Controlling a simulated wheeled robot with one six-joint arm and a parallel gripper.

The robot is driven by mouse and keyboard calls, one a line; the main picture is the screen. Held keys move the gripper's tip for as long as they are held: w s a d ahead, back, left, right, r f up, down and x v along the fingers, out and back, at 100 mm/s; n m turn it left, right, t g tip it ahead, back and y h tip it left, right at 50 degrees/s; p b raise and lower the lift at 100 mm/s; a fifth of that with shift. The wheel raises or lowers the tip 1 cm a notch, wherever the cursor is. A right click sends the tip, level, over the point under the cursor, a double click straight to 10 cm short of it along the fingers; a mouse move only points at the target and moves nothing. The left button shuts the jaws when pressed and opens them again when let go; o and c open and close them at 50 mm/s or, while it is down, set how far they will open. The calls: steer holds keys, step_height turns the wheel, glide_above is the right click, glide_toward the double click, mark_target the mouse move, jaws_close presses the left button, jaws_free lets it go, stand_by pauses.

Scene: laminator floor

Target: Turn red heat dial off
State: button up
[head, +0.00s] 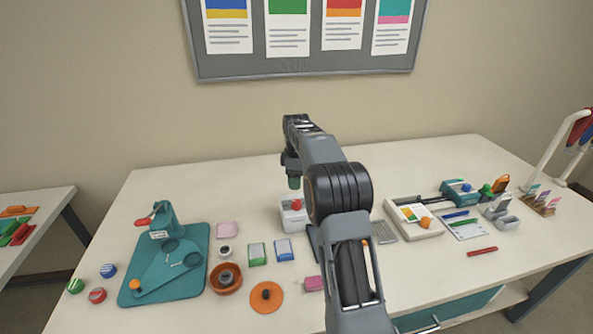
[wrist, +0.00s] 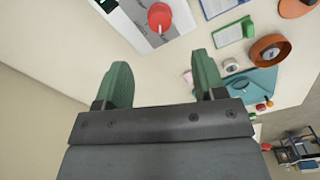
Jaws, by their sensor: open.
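The red dial (head: 297,204) sits on top of a small white machine (head: 291,219), in the middle of the table beside my arm. In the wrist view the red dial (wrist: 160,17) shows near the top edge, round and seen from above, on the pale machine top (wrist: 150,35). My gripper (head: 293,182) is just above and behind the dial in the head view. In the wrist view its two green fingers (wrist: 160,65) are apart with nothing between them, and the dial lies beyond the gap. My arm hides part of the machine's right side.
A teal press on a mat (head: 190,285), a brown bowl (head: 226,287) and an orange disc (head: 266,305) are left of my arm. Green and blue cards (head: 284,250) lie near the machine. A white tray (head: 415,232) and small supplies are at right. The table's back left is clear.

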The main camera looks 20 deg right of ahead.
steer(key=shift+r, duration=1.8)
step_height(320, 180, down, 5)
steer(key=s+a+m, duration=0.1)
steer(key=s+m, duration=0.2)
steer(key=m, duration=0.3)
steer(key=s+a+r+m+t, duration=0.1)
steer(key=s+a, duration=0.2)
steer(key=s, duration=0.6)
steer(key=s+a+r+m+t, duration=0.1)
steer(key=s+a, duration=0.3)
steer(key=s, duration=0.5)
steer(key=s+a+r+m+t, duration=0.1)
steer(key=s+a+r+m, duration=0.1)
steer(key=s, duration=0.7)
steer(key=shift+a+m+t, duration=0.4)
steer(key=shift+a+m, duration=0.3)
steer(key=shift+a, duration=0.2)
steer(key=shift+a+r, duration=0.15)
steer(key=shift+r, duration=0.1)
